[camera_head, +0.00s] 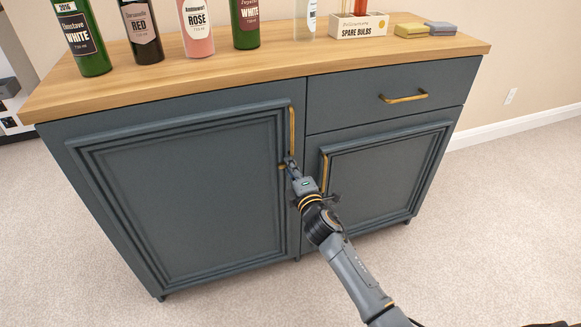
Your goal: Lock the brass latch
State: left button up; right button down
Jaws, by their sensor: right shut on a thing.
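The brass latch (282,166) shows as a small brass piece at the right edge of the cabinet's left door (185,195), just below that door's upright brass handle (291,130). My right gripper (289,162) is at the latch, shut on it, and its fingers hide most of it. I cannot tell the latch's exact angle. The left door looks closed, flush with the cabinet front. My left gripper is not in view.
The right door (378,185) has an upright brass handle (325,172) close beside my right gripper. A drawer with a brass handle (404,97) is above it. Several bottles, a spare bulbs box (358,27) and sponges stand on the wooden top (250,72). Carpet is clear in front.

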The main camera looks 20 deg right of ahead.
dwell(0.6)
jog(key=c, duration=1.4)
grip_release()
jog(key=s, duration=0.8)
jog(key=shift+d, duration=0.15)
jog(key=shift+f, duration=0.15)
